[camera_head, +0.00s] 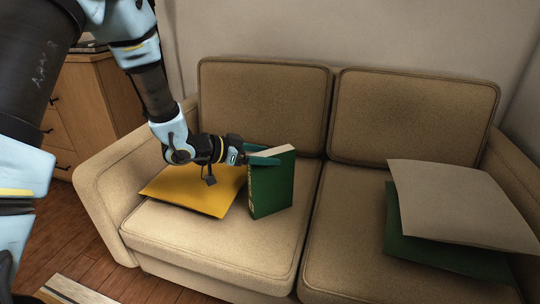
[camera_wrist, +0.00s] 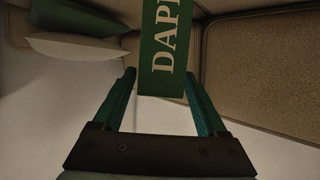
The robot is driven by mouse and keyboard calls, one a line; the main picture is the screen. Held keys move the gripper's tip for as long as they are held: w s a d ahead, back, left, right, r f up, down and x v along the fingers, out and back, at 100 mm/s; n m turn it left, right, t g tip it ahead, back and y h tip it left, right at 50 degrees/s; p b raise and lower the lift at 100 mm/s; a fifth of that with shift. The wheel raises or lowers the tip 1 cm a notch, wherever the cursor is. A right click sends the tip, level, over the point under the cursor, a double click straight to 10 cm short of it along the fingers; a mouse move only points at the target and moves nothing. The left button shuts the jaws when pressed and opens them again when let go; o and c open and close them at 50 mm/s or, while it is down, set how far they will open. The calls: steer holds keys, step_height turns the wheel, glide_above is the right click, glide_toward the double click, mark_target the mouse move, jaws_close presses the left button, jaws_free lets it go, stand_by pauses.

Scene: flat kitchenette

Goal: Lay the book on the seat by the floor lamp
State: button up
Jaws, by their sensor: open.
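A green book (camera_head: 270,188) with a pale page edge stands upright on the left seat cushion (camera_head: 210,240) of a beige sofa. Its green spine with pale lettering shows in the wrist view (camera_wrist: 162,45). My gripper (camera_head: 268,156) is at the upper part of the book, reaching in from the left. In the wrist view my open gripper (camera_wrist: 158,74) has one teal finger on each side of the spine. I cannot tell whether either finger touches the book. No floor lamp is in view.
A flat yellow cushion (camera_head: 190,190) lies left of the book, under my forearm. A beige cushion (camera_head: 455,205) lies over a green one (camera_head: 440,255) on the right seat. Backrests (camera_head: 265,105) stand behind. A wooden drawer cabinet (camera_head: 95,105) is at the left. The left seat's front is clear.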

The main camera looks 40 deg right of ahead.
steer(key=p+v, duration=0.1)
steer(key=v, duration=0.9)
steer(key=shift+w, duration=0.1)
steer(key=w+a+n+t+y, duration=0.5)
steer(key=w+a+n+t, duration=0.25)
steer(key=w+a, duration=0.55)
steer(key=w+a+r+n+t+y, duration=0.15)
steer(key=a+n+y, duration=0.35)
steer(key=a, duration=0.9)
steer(key=s+a+n+g+y, duration=0.3)
steer(key=s+a+n, duration=0.3)
steer(key=s+a, duration=0.5)
steer(key=shift+s+r+n+g, duration=0.4)
steer(key=shift+s+g, duration=0.4)
steer(key=shift+s, duration=0.25)
